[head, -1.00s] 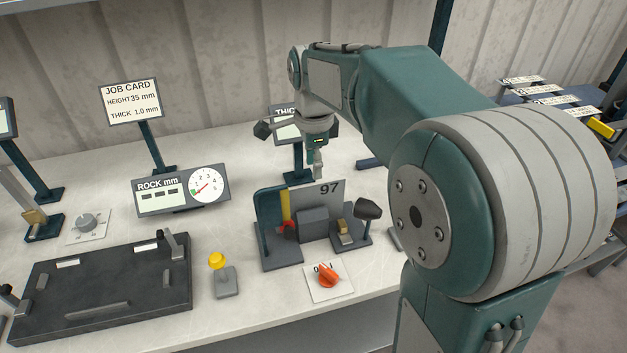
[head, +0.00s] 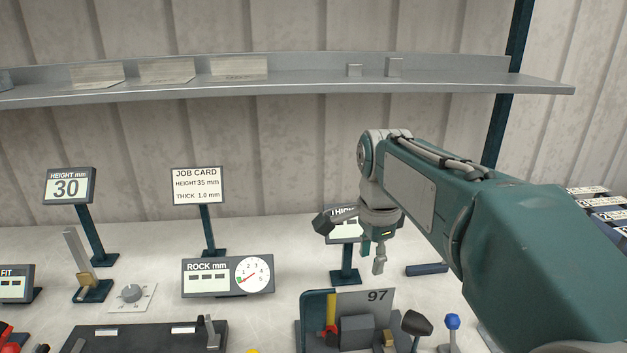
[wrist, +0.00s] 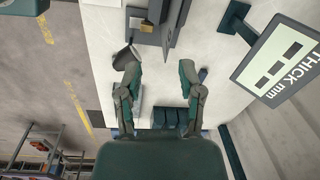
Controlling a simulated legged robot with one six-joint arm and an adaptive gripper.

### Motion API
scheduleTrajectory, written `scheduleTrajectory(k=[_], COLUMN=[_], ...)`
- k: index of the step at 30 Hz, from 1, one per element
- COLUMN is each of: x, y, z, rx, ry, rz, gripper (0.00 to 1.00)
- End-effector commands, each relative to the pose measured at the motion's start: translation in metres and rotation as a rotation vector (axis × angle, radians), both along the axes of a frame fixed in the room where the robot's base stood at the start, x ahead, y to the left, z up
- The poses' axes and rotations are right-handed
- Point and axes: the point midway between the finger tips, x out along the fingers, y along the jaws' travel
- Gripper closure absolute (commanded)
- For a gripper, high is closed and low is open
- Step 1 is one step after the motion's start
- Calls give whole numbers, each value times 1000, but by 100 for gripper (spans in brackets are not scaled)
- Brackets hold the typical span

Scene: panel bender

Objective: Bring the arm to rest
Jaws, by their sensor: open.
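My gripper (head: 379,262) hangs from my bent arm at the right of the head view, pointing down above the back of the white bench. In the wrist view my gripper (wrist: 159,75) shows two fingers spread apart with nothing between them. The device marked 97 (head: 366,303) stands on the bench below and in front of it, apart from the fingers. The thickness display (head: 345,228) is partly hidden behind my wrist in the head view; it shows in the wrist view as a "THICK mm" screen (wrist: 281,58).
A job card (head: 197,186), a height display reading 30 (head: 69,187) and a rock gauge (head: 228,277) stand at the left. A grey shelf (head: 300,90) spans the wall above. A blue-knobbed lever (head: 452,322) stands at front right. Card-like labelled items (head: 605,205) lie at far right.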

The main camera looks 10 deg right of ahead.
Motion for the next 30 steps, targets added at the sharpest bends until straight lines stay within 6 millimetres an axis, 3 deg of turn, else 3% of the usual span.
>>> scheduleTrajectory(k=[1,8,18,24,30], x=[-17,-78,-156,-174,-175], y=[0,0,0,0,0], z=[3,-3,-40,-55,-56], rx=[-7,-81,-288,-367,-372], ry=[-34,-166,-323,-353,-353], rz=[89,520,1112,1279,1292], gripper=[51,51,51,51,51])
